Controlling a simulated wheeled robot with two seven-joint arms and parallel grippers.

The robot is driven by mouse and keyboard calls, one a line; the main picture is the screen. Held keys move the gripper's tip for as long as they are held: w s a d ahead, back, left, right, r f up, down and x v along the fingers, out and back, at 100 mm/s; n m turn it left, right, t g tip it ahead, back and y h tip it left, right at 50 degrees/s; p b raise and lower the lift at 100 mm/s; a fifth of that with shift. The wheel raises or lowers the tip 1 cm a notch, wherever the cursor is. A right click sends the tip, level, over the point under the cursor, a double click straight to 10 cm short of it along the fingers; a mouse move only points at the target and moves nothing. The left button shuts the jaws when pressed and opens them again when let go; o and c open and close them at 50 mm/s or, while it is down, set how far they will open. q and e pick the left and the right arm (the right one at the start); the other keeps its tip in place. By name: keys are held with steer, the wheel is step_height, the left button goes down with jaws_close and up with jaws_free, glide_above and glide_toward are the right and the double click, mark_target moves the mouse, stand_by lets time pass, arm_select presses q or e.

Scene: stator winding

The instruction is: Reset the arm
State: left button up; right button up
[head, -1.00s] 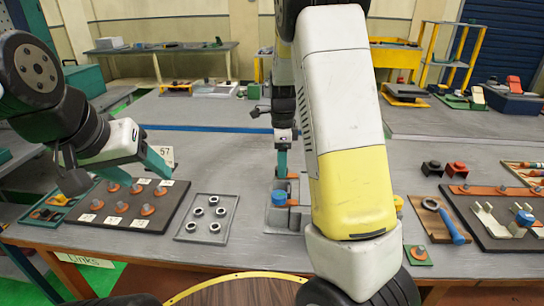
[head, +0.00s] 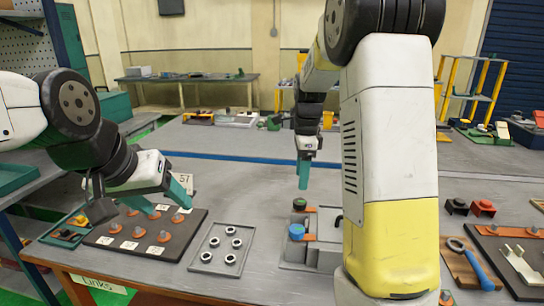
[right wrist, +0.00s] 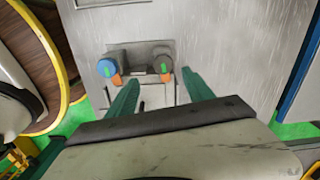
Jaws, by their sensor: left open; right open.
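My left gripper (head: 140,203) is open and empty, with its fingers spread above the dark board (head: 120,255) of orange-based pegs. My right gripper (head: 303,185) points down above the grey fixture (head: 296,262). In the right wrist view its two teal fingers (right wrist: 160,90) are apart with nothing between them. The fixture carries a blue knob (head: 297,232) and a dark knob (head: 299,204) with orange parts. In the right wrist view the blue knob (right wrist: 108,68) and dark knob (right wrist: 162,63) lie beyond the fingertips. My right arm hides part of the fixture.
A grey tray (head: 207,260) with several metal rings lies between the board and the fixture. Red (head: 483,207) and black (head: 456,206) blocks, a blue-handled tool (head: 478,266) and another dark board lie at the right. The table behind the fixture is largely clear.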

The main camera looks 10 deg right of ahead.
steer(key=s+a+r+n+t+y, duration=0.1)
steer(key=s+r+n+t, duration=0.2)
steer(key=s+n, duration=0.7)
steer(key=s+a+r+n+t, duration=0.1)
steer(key=s+r+n+t, duration=0.2)
steer(key=s+r+n, duration=0.3)
steer(key=s+n, duration=0.3)
steer(key=s, duration=0.4)
steer(key=shift+s+a+n+y, duration=0.15)
steer(key=shift+a+n+y, duration=0.15)
steer(key=shift+n+y, duration=0.1)
steer(key=shift+r, duration=0.15)
